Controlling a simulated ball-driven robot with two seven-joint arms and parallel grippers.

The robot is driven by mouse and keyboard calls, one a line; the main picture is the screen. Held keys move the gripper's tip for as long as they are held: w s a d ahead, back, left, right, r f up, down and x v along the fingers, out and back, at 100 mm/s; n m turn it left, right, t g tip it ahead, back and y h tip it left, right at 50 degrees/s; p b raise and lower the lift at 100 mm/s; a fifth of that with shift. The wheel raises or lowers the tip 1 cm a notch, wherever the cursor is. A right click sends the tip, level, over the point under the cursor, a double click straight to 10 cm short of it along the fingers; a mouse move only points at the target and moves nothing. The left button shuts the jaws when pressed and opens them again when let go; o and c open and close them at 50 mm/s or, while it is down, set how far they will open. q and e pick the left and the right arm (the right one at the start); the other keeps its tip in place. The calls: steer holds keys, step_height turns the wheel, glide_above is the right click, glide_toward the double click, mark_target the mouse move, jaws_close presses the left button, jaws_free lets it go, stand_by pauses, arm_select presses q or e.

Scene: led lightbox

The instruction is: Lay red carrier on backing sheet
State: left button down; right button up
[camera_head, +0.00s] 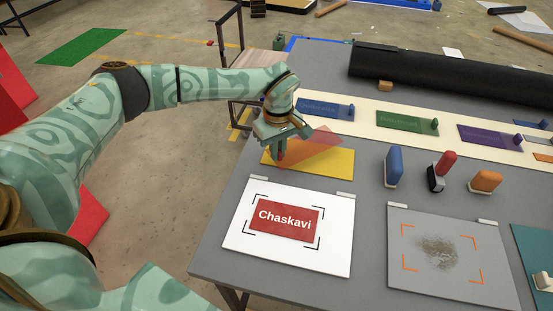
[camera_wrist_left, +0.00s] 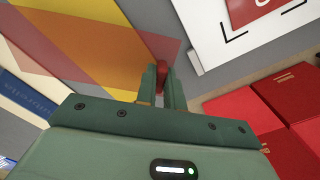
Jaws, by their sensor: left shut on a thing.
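The red carrier (camera_head: 315,146) is a see-through red sheet with a red knob (camera_wrist_left: 161,74). My left gripper (camera_head: 279,152) is shut on that knob, and the fingers close around it in the left wrist view (camera_wrist_left: 162,90). The carrier overlaps a yellow sheet (camera_head: 340,169) on the grey table and sits turned askew to it; the overlap looks orange in the wrist view. I cannot tell how high the carrier is above it. A white sheet (camera_head: 337,258) in front has black corner marks around a red "Chaskavi" panel (camera_head: 285,220). My right gripper is not in view.
Blue (camera_head: 325,108), green (camera_head: 400,121) and purple (camera_head: 485,136) carriers lie on a cream strip behind. Small upright blue (camera_head: 394,165), red and orange handled pieces stand to the right. A grey sheet (camera_head: 405,285) with orange corner marks lies front right. A black roll (camera_head: 440,75) lies at the back.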

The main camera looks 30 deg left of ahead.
mark_target(276, 168)
arm_select(q)
steer(key=shift+w+a+f, duration=0.15)
steer(key=shift+a+f, duration=0.15)
steer(key=shift+f, duration=0.15)
step_height(276, 168, down, 3)
steer(key=shift+a+r+b, duration=0.1)
steer(key=shift+a+b, duration=0.05)
steer(key=shift+b, duration=0.3)
steer(key=shift+w+f, duration=0.15)
steer(key=shift+f, duration=0.2)
steer(key=shift+f, duration=0.1)
steer(key=c, duration=1.5)
jaws_free()
